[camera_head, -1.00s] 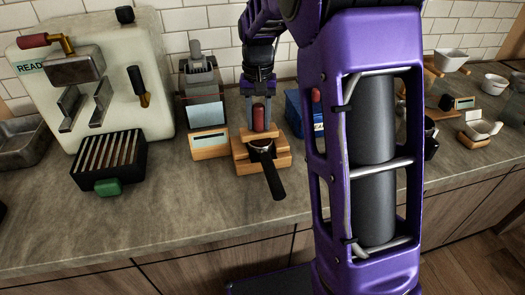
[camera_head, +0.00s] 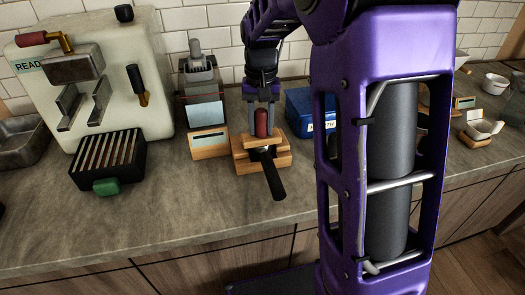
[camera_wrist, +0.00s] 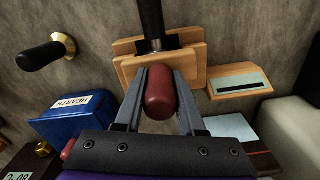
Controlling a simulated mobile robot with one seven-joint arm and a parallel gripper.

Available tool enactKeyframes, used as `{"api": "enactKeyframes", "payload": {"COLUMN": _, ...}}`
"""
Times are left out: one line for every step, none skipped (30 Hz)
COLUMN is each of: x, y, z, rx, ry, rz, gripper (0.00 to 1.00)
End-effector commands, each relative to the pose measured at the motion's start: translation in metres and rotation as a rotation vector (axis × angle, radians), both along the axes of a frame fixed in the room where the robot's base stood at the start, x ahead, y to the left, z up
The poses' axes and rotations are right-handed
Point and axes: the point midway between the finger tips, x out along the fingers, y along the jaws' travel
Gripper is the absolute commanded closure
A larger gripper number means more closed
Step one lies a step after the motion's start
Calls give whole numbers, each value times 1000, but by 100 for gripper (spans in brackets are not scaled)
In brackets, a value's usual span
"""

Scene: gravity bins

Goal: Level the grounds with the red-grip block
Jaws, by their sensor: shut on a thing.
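My gripper (camera_head: 262,128) is shut on the upright red grip of the block (camera_head: 261,122); the wrist view also shows the red grip (camera_wrist: 160,92) between the two fingers. The block is at the wooden stand (camera_head: 242,163), over the portafilter's basket end. The portafilter's black handle (camera_head: 271,176) sticks out toward the front; it also shows in the wrist view (camera_wrist: 152,22). The block's lower end, the basket and the grounds are hidden, so I cannot tell whether the block touches the grounds.
A wood-based display unit (camera_head: 208,143) stands close left of the stand, and a blue box (camera_head: 311,111) behind right. The espresso machine (camera_head: 92,80) is at left. A black-handled tool (camera_wrist: 46,53) shows in the wrist view. The counter front (camera_head: 190,220) is clear.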

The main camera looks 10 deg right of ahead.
Motion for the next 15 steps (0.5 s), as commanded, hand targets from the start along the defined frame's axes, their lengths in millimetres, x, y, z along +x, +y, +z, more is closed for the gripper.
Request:
{"api": "enactKeyframes", "payload": {"x": -5, "y": 0, "z": -4, "rx": 0, "ry": 21, "rz": 0, "gripper": 100}}
{"api": "enactKeyframes", "payload": {"x": -5, "y": 0, "z": -2, "rx": 0, "ry": 21, "rz": 0, "gripper": 100}}
{"api": "enactKeyframes", "payload": {"x": -5, "y": 0, "z": 0, "rx": 0, "ry": 21, "rz": 0, "gripper": 100}}
{"api": "enactKeyframes", "payload": {"x": -5, "y": 0, "z": 2, "rx": 0, "ry": 21, "rz": 0, "gripper": 100}}
{"api": "enactKeyframes", "payload": {"x": -5, "y": 0, "z": 5, "rx": 0, "ry": 20, "rz": 0, "gripper": 100}}
{"api": "enactKeyframes", "payload": {"x": -5, "y": 0, "z": 9, "rx": 0, "ry": 19, "rz": 0, "gripper": 100}}
{"api": "enactKeyframes", "payload": {"x": -4, "y": 0, "z": 13, "rx": 0, "ry": 16, "rz": 0, "gripper": 100}}
{"api": "enactKeyframes", "payload": {"x": -4, "y": 0, "z": 16, "rx": 0, "ry": 16, "rz": 0, "gripper": 100}}
{"api": "enactKeyframes", "payload": {"x": -3, "y": 0, "z": 21, "rx": 0, "ry": 15, "rz": 0, "gripper": 100}}
{"api": "enactKeyframes", "payload": {"x": -3, "y": 0, "z": 24, "rx": 0, "ry": 13, "rz": 0, "gripper": 100}}
{"api": "enactKeyframes", "payload": {"x": -3, "y": 0, "z": 28, "rx": 0, "ry": 12, "rz": 0, "gripper": 100}}
{"api": "enactKeyframes", "payload": {"x": -3, "y": 0, "z": 32, "rx": 0, "ry": 11, "rz": 0, "gripper": 100}}
{"api": "enactKeyframes", "payload": {"x": -3, "y": 0, "z": 34, "rx": 0, "ry": 10, "rz": 0, "gripper": 100}}
{"api": "enactKeyframes", "payload": {"x": -2, "y": 0, "z": 36, "rx": 0, "ry": 10, "rz": 0, "gripper": 100}}
{"api": "enactKeyframes", "payload": {"x": -2, "y": 0, "z": 40, "rx": 1, "ry": 10, "rz": 0, "gripper": 100}}
